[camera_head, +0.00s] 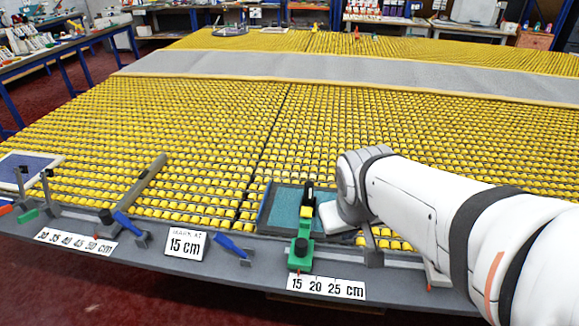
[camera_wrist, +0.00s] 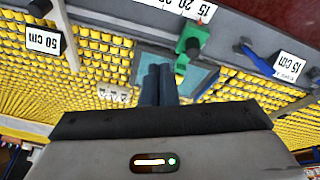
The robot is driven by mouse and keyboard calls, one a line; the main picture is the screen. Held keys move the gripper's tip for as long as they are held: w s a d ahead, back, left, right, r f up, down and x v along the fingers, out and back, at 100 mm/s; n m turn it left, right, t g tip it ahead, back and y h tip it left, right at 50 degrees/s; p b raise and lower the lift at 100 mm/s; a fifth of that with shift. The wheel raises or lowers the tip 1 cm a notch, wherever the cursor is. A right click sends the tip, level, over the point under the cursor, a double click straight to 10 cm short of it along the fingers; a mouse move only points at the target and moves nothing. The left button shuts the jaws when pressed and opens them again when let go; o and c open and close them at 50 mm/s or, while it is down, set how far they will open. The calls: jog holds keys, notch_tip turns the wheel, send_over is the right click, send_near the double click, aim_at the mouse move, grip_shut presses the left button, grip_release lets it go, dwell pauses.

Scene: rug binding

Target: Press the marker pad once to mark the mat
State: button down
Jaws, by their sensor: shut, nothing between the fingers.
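A green device with a black round top (camera_head: 301,250) stands at the mat's front edge, its green arm reaching back over a teal sheet (camera_head: 278,208) in a dark frame. I take it for the marker pad, but cannot be sure. In the wrist view the device (camera_wrist: 190,46) is just beyond my fingers. The mat (camera_head: 190,140) is covered in yellow tufts in rows. My gripper (camera_wrist: 158,70) is shut and empty, its two dark fingers together and pointing toward the teal sheet. Contact cannot be judged. In the head view my arm largely hides the gripper.
A card reading "MARK AT 15 cm" (camera_head: 185,243) stands on the grey front edge. Scale strips reading 15 20 25 cm (camera_head: 326,287) and 30 to 50 cm (camera_head: 76,241) lie along it. Blue-handled tools (camera_head: 232,246) and a bar (camera_head: 148,182) are to the left. A grey strip (camera_head: 330,72) crosses the mat.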

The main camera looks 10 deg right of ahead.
jog(key=w+d+n+t+h+p, duration=0.15)
jog(key=w+d, duration=0.25)
jog(key=w, duration=0.6)
jog(key=n+t+y+p, duration=0.25)
jog(key=n+y, duration=0.45)
jog(key=n, duration=0.5)
send_over(309, 213)
notch_tip(309, 213, down, 7)
jog(key=shift+r+m+t+h+b, duration=0.1)
jog(key=shift+m+t+h+b, duration=0.15)
jog(key=shift+t+b, duration=0.1)
notch_tip(309, 213, down, 9)
jog(key=b, duration=0.8)
jog(key=shift+r+b, duration=0.15)
jog(key=shift+b, duration=0.2)
